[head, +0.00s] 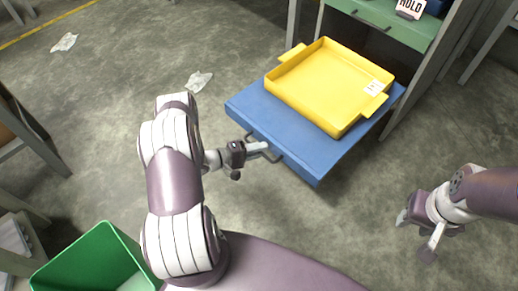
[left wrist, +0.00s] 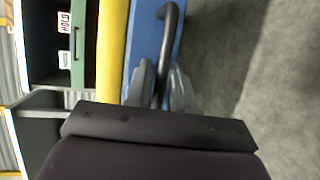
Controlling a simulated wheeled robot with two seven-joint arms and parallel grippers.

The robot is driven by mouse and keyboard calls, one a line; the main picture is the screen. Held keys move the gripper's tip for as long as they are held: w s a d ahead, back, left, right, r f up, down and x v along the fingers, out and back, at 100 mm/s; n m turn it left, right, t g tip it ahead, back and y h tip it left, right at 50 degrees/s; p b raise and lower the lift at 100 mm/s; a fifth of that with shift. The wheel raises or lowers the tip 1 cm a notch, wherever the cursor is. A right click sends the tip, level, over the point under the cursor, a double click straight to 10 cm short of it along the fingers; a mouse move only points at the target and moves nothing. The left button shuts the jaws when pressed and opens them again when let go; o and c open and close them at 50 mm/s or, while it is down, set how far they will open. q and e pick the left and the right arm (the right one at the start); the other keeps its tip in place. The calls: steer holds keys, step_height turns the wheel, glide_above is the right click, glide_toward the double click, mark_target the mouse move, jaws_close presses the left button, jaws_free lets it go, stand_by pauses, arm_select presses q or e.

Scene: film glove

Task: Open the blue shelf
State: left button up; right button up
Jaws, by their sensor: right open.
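The blue shelf (head: 290,135) extends out from the rack toward me, with a yellow tray (head: 330,85) on top. Its dark bar handle (head: 275,157) is on the near edge. My left gripper (head: 262,150) is at this handle. In the left wrist view, the handle (left wrist: 170,40) runs between the two fingers of my left gripper (left wrist: 161,85), which look closed around it. The blue shelf (left wrist: 147,40) and the yellow tray (left wrist: 112,45) show beside it. My right gripper (head: 414,236) is open and empty, over the floor at the right, apart from the shelf.
A green drawer (head: 385,25) with its own handle is higher in the rack, behind the blue shelf. A green bin (head: 95,262) stands at the lower left. Crumpled plastic pieces (head: 198,82) lie on the floor. The floor in front of the shelf is clear.

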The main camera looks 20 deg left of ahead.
arm_select(q)
steer(key=p+v, duration=0.3)
steer(key=v, duration=0.9)
steer(key=shift+s+a, duration=0.25)
steer(key=shift+s, duration=0.05)
